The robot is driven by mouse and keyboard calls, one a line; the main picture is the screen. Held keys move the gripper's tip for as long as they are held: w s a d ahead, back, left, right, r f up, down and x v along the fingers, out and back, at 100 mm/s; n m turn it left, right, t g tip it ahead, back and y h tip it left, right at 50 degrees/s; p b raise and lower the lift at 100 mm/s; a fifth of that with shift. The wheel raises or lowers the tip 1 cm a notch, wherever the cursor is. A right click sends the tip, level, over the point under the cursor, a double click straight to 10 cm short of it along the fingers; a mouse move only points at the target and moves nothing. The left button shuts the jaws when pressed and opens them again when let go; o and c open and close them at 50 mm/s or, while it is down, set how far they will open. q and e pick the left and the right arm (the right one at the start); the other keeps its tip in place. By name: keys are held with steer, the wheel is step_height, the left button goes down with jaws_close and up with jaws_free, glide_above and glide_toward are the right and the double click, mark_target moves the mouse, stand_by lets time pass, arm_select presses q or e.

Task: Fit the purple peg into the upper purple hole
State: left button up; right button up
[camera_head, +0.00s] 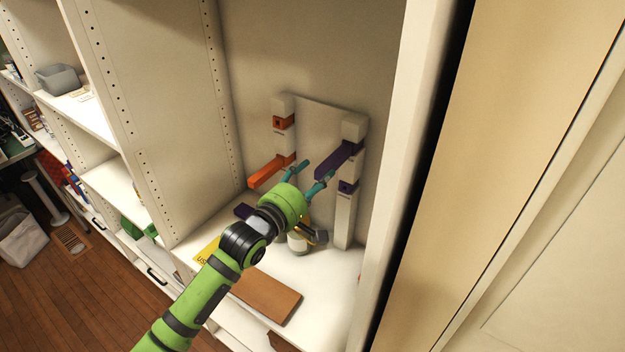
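The purple peg (336,160) sticks out from the upper part of the right white post (343,220), pointing toward me and to the left. Its far end meets the post at the upper purple marking; how deep it sits I cannot tell. The lower purple hole (347,188) on that post shows as a dark opening in a purple band. My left gripper (317,167) has its two teal fingers spread apart. Its right finger is close to the peg's near end; whether they touch I cannot tell. Nothing shows between the fingers. My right gripper is not in view.
The left post (285,147) has an orange hole (283,122) above and an orange peg (270,171) sticking out below. A pale jar (297,242), a brown board (265,298) and a yellow card (207,250) are on the shelf. Cabinet walls close both sides.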

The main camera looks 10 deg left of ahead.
arm_select(q)
steer(key=shift+s+a+p, duration=0.2)
steer(key=shift+s+p, duration=0.35)
steer(key=p+v, duration=0.2)
steer(key=v, duration=0.2)
steer(key=shift+w, duration=0.1)
steer(key=v, duration=1.2)
